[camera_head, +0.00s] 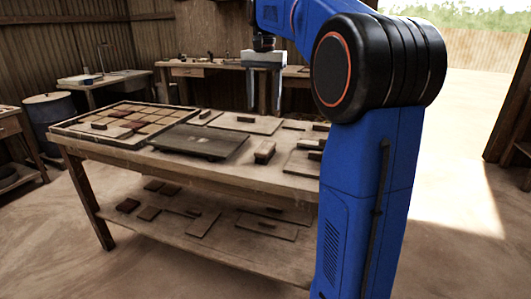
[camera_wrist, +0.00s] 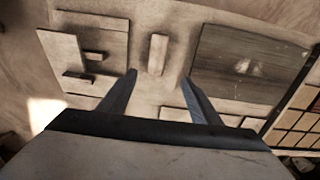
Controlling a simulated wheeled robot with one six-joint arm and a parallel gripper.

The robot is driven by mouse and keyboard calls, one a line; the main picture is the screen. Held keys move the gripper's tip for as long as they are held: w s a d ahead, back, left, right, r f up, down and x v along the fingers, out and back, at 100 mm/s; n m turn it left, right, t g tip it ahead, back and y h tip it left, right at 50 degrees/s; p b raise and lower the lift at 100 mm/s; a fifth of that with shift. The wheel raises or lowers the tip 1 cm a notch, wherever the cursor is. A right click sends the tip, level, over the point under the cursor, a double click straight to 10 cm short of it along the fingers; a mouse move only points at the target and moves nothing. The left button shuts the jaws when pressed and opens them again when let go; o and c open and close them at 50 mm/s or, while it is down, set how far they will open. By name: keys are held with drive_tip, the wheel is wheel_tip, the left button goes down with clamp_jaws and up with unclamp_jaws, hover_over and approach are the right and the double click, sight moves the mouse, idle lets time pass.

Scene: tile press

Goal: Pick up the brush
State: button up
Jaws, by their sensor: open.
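A small oblong block with a pale top and darker side, which looks like the brush (camera_head: 264,152), lies on the wooden table (camera_head: 285,184). It also shows in the wrist view (camera_wrist: 157,54), lying lengthwise just beyond the fingertips. Its bristles cannot be made out. My gripper (camera_head: 264,106) hangs fingers-down above the table, apart from the brush. In the wrist view my gripper (camera_wrist: 159,77) is open, with nothing between its two fingers, and the brush lines up with the gap.
A dark flat plate (camera_head: 200,141) lies left of the brush, and a framed tile grid (camera_head: 125,124) lies farther left. Thin boards with small blocks, such as one board (camera_head: 244,124), lie behind and right. A lower shelf (camera_head: 220,246) holds more pieces. Bare tabletop surrounds the brush.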

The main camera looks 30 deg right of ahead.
approach(266, 145)
drive_tip(key=f, duration=0.3)
drive_tip(key=w+f, duration=0.1)
drive_tip(key=f, duration=0.1)
drive_tip(key=shift+f, duration=0.2)
drive_tip(key=shift+s+f, duration=0.25)
drive_tip(key=shift+f, duration=1.15)
drive_tip(key=shift+s+f, duration=0.2)
drive_tip(key=shift+f, duration=1.15)
drive_tip(key=c, duration=1.3)
drive_tip(key=shift+r, duration=0.1)
wheel_tip(266, 145, up, 10)
drive_tip(key=shift+f, duration=0.1)
